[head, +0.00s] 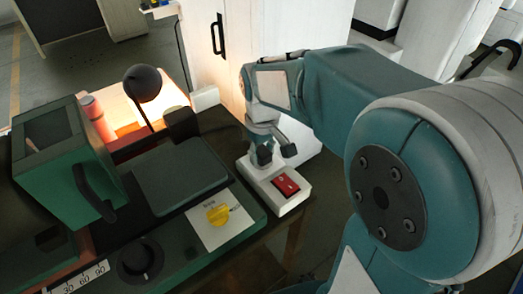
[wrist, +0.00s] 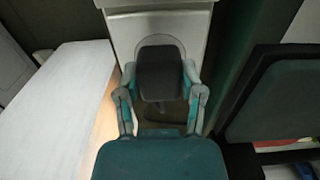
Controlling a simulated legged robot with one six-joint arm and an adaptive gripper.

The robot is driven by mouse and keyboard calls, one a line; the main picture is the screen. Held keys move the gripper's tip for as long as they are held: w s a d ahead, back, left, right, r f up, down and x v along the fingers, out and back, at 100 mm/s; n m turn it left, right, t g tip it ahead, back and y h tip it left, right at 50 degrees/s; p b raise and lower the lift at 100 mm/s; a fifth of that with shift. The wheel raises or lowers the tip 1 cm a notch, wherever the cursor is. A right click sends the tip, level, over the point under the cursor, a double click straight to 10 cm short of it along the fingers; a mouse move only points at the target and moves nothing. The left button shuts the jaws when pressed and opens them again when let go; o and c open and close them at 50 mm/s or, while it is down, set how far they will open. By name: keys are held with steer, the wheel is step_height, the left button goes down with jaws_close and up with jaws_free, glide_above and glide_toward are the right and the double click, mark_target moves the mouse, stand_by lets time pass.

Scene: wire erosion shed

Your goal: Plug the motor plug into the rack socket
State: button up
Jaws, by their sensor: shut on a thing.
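A dark, rounded block, seemingly the motor plug (wrist: 160,68), sits between the two fingers of my gripper (wrist: 159,84) in the wrist view. My gripper is shut on it. Behind the plug is a pale grey box face with a round outline, partly hidden by the plug. In the head view my gripper (head: 275,151) points down over the back end of a white box (head: 263,182) with a red switch (head: 286,185). This box may carry the rack socket; the socket's opening is hidden. I cannot tell whether the plug touches it or is inside.
A dark green machine bench (head: 190,232) lies left of the white box, with a yellow knob (head: 218,214), a green housing (head: 65,150) and a lamp with a round dark head (head: 142,83). A white cabinet (head: 240,45) stands behind. Dark floor shows right of the box.

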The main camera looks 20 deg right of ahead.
steer(key=shift+f, duration=0.3)
steer(key=o, duration=1.2)
steer(key=shift+c, duration=0.2)
step_height(320, 180, up, 12)
steer(key=shift+f, duration=0.1)
steer(key=s+f+m+t, duration=0.3)
steer(key=s+f+t, duration=0.1)
steer(key=s, duration=1)
steer(key=shift+f+m+t, duration=0.2)
steer(key=shift+m+t, duration=0.1)
steer(key=shift+t, duration=0.5)
